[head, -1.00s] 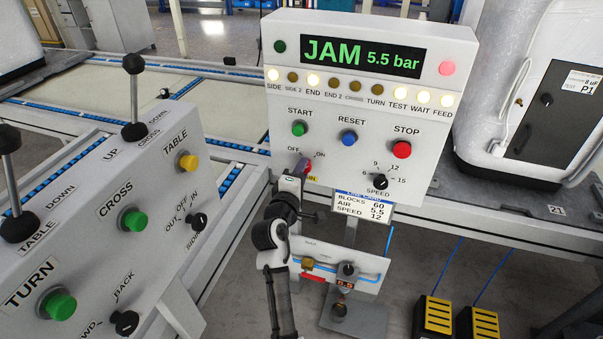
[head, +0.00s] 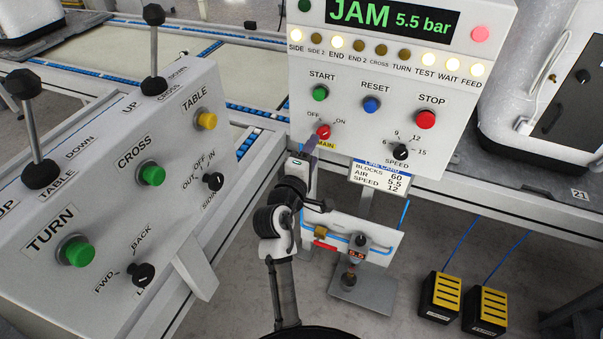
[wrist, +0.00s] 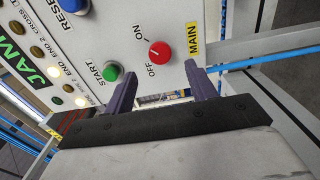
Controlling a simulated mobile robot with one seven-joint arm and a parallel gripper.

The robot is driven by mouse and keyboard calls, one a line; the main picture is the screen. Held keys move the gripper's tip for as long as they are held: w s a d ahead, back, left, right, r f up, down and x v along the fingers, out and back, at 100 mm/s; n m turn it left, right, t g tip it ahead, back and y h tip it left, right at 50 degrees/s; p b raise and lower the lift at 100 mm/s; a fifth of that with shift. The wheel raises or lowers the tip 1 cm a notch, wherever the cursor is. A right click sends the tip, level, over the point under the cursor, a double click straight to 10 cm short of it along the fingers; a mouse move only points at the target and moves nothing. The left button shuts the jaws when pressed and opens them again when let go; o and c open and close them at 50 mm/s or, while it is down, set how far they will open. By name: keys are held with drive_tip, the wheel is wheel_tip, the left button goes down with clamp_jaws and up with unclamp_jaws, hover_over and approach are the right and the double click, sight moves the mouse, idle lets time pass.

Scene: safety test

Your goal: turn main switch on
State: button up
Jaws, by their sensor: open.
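The main switch is a round red knob (head: 323,131) on the white control panel, between OFF and ON labels and above the yellow MAIN label (head: 325,145). In the wrist view the red knob (wrist: 159,53) lies ahead of and between the fingertips, apart from them. A pale mark on it faces roughly between the two labels; its exact setting is hard to tell. My gripper (head: 311,146) is just below the knob in the head view. In the wrist view my gripper (wrist: 160,76) is open and empty, its purple fingers spread.
Close by on the panel are the green START button (head: 320,93), blue RESET button (head: 371,104), red STOP button (head: 426,119) and SPEED knob (head: 400,152). The display (head: 393,18) reads JAM 5.5 bar. A sloped control box (head: 110,180) with levers stands at left.

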drive_tip(key=b+v, duration=0.1)
drive_tip(key=v, duration=0.6)
drive_tip(key=shift+s, duration=0.25)
drive_tip(key=shift+a, duration=0.1)
